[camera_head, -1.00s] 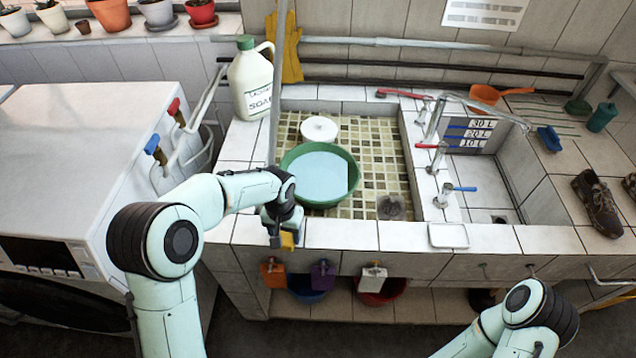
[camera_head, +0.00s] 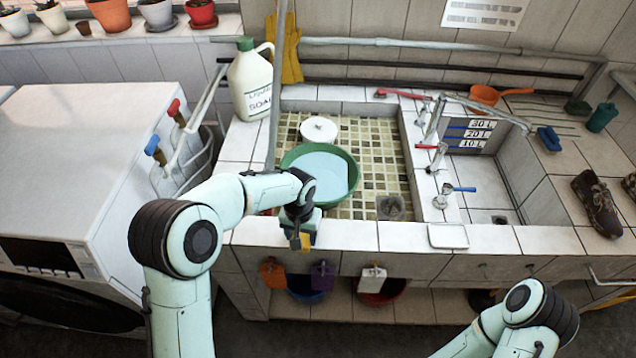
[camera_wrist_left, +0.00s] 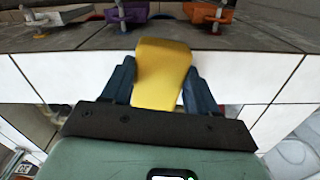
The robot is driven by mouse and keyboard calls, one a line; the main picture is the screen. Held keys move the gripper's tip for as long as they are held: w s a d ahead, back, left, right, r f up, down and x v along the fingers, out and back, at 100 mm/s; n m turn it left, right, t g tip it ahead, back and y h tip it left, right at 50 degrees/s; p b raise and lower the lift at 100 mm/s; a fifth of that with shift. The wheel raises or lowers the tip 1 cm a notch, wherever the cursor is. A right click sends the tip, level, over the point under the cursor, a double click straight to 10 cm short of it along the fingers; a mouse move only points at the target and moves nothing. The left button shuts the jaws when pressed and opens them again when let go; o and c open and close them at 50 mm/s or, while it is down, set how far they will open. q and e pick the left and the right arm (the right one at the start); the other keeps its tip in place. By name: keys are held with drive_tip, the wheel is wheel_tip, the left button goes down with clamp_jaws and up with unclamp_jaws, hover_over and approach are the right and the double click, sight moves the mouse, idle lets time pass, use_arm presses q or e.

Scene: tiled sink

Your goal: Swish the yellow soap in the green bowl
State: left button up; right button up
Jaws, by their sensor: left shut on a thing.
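The green bowl (camera_head: 350,192) stands on the tiled floor of the left basin and holds pale blue liquid. My left gripper (camera_head: 301,240) is over the front edge of the sink, in front of the bowl and to its lower left. It is shut on the yellow soap (camera_head: 305,241), which shows as a small yellow patch in the head view. In the left wrist view the yellow soap (camera_wrist_left: 162,75) sits between both dark fingers. The soap is outside the bowl. My right arm shows at the lower right, but its gripper is not visible.
A white round lid-like object (camera_head: 319,129) lies behind the bowl. A soap jug (camera_head: 250,80) stands at the back left. A thin pole (camera_head: 277,90) rises left of the bowl. Orange (camera_head: 272,272), purple (camera_head: 323,275) and white (camera_head: 374,278) items hang on the sink's front.

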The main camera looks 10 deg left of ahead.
use_arm(q)
drive_tip(key=shift+a, duration=0.1)
drive_tip(key=shift+s+a, duration=0.25)
drive_tip(key=shift+a, duration=0.85)
drive_tip(key=shift+s+a, duration=0.2)
drive_tip(key=shift+a, duration=0.85)
drive_tip(key=shift+d, duration=0.15)
drive_tip(key=shift+w+d, duration=0.25)
drive_tip(key=shift+d, duration=0.8)
drive_tip(key=shift+w+d, duration=0.2)
drive_tip(key=shift+d, duration=0.85)
drive_tip(key=shift+a, duration=0.1)
